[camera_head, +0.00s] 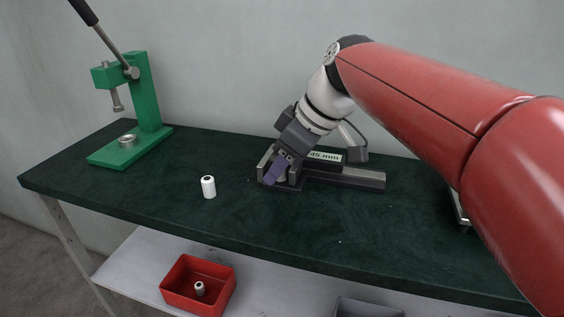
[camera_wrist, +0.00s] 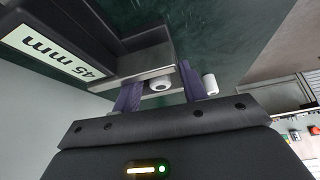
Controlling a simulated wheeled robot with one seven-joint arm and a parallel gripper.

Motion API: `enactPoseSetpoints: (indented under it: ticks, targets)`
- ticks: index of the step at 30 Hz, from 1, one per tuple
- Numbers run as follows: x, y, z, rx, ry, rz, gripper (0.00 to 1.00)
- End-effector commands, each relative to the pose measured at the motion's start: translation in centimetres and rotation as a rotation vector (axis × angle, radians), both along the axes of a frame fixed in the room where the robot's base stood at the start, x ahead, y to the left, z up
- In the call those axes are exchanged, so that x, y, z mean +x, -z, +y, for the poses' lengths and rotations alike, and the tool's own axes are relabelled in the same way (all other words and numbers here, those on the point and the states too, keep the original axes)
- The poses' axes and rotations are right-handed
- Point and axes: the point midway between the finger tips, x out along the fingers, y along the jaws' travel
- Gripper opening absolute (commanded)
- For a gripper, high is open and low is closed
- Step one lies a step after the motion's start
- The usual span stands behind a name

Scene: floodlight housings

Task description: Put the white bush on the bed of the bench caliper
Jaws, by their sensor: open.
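The bench caliper (camera_head: 345,178) lies on the dark green bench top, its label (camera_wrist: 56,52) reading 45 mm. My gripper (camera_head: 279,175) is down at the caliper's left end, its purple fingers apart. In the wrist view a white bush (camera_wrist: 160,85) with a dark bore sits between the fingers (camera_wrist: 160,92), at the caliper's jaw, with a small gap to each finger. In the head view it is mostly hidden by the fingers.
A green lever press (camera_head: 146,100) stands at the bench's left, with a metal ring (camera_head: 127,141) on its base. On the shelf below, a red bin (camera_head: 178,297) holds a small bush (camera_head: 199,288); a grey bin (camera_head: 368,307) is beside it. The bench front is clear.

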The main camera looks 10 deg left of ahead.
Motion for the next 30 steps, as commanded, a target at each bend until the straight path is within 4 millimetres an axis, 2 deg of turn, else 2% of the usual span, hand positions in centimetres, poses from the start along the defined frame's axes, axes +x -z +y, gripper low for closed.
enactPoseSetpoints:
  ticks: [5, 15, 21, 30]
  targets:
    - [0.0, -1.1, -0.3, 0.001, 0.001, -0.003, 0.43]
    - [-0.7, -7.2, -3.8, 0.001, 0.001, -0.003, 0.43]
    - [-1.0, -9.9, -5.3, 0.001, 0.000, -0.001, 0.43]
    - [-1.2, -10.8, -5.9, 0.000, 0.000, 0.000, 0.43]
